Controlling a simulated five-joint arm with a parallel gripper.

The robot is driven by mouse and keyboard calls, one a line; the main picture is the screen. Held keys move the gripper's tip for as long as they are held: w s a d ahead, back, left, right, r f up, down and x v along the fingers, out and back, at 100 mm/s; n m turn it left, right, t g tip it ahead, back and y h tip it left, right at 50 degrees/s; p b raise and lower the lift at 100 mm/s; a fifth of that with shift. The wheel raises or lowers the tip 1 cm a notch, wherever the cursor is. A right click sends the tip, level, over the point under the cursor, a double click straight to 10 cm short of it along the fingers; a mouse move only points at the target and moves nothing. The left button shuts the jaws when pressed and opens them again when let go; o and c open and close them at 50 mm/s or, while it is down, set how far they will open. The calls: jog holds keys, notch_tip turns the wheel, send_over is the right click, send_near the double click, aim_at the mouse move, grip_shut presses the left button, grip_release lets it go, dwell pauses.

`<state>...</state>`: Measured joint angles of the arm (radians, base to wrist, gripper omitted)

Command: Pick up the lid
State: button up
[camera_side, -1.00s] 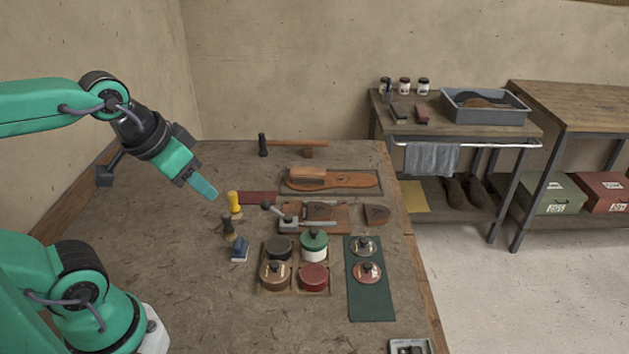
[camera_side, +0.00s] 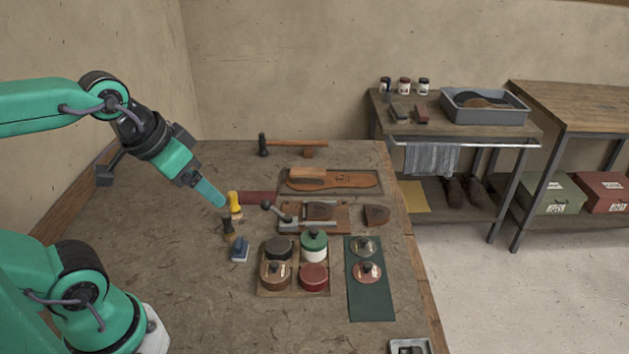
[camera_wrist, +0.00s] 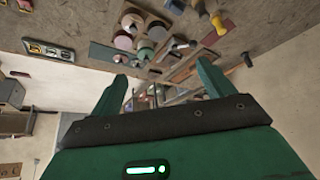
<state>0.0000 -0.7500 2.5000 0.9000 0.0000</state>
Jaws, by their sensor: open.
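My gripper (camera_side: 222,203) is in the air at the left, beside a yellow-handled tool and well apart from the lids. In the wrist view my gripper (camera_wrist: 160,82) is open, with nothing between its fingers.
The left front bench (camera_side: 200,300) is clear.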

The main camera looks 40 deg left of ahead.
jog(key=shift+w, duration=0.1)
jog(key=n+g, duration=0.2)
jog(key=g, duration=0.3)
send_over(364, 239)
jog(key=f, duration=1.5)
jog(key=shift+a+f, duration=0.2)
jog(key=shift+f, duration=0.05)
jog(key=shift+d+f+g, duration=0.25)
jog(key=shift+f+g, duration=0.05)
jog(key=shift+f, duration=4.05)
